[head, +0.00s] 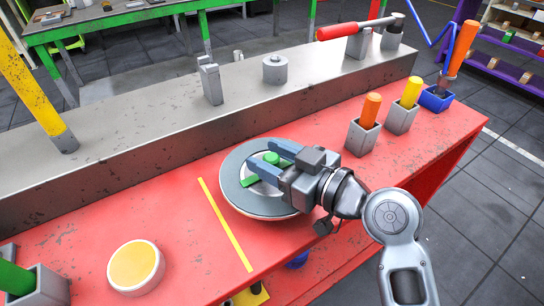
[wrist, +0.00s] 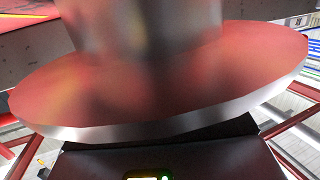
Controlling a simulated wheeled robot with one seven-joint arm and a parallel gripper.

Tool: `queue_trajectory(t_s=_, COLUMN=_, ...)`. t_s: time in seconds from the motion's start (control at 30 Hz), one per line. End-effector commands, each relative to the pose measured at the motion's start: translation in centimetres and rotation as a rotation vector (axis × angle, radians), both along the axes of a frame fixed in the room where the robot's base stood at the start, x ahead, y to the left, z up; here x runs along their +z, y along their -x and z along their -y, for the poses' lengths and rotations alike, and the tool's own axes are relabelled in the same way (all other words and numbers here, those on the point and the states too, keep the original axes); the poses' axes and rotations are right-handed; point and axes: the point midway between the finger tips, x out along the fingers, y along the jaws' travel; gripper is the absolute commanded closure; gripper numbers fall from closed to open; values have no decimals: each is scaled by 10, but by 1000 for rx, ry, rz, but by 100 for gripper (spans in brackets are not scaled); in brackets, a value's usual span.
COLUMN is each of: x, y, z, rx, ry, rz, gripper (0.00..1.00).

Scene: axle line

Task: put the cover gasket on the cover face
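In the head view a round grey disc (head: 234,190) with a pale rim lies on the red bench. It looks like the cover face with the flat ring of the cover gasket, but I cannot tell the two apart. A green crosspiece with a raised knob (head: 271,158) is at its middle. My gripper (head: 270,158) is over the disc, its two blue-grey fingers apart on either side of the knob. I cannot tell whether they touch it. The gripper hides the disc's right part. The wrist view shows a blurred, shiny metal flange (wrist: 160,105) close up, and no fingertips.
A yellow line (head: 225,225) is left of the disc, with a yellow-topped round part (head: 136,265) beyond it. Handled tools stand in holders (head: 362,138) at the right. A grey beam (head: 130,120) runs behind, bearing a red-handled tool (head: 350,30).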

Motion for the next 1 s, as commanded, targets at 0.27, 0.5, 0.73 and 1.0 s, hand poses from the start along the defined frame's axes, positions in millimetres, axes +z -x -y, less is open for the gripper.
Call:
queue_trajectory(t_s=0.27, x=-16, y=2, z=0, rx=0, ry=11, rz=-23, gripper=40)
queue_trajectory(t_s=0.5, x=-8, y=2, z=0, rx=0, ry=12, rz=-23, gripper=40)
queue_trajectory(t_s=0.73, x=0, y=20, z=26, rx=-4, ry=9, rz=-20, gripper=40)
queue_trajectory(t_s=1.0, x=13, y=53, z=70, rx=-4, ry=6, rz=-15, gripper=40)
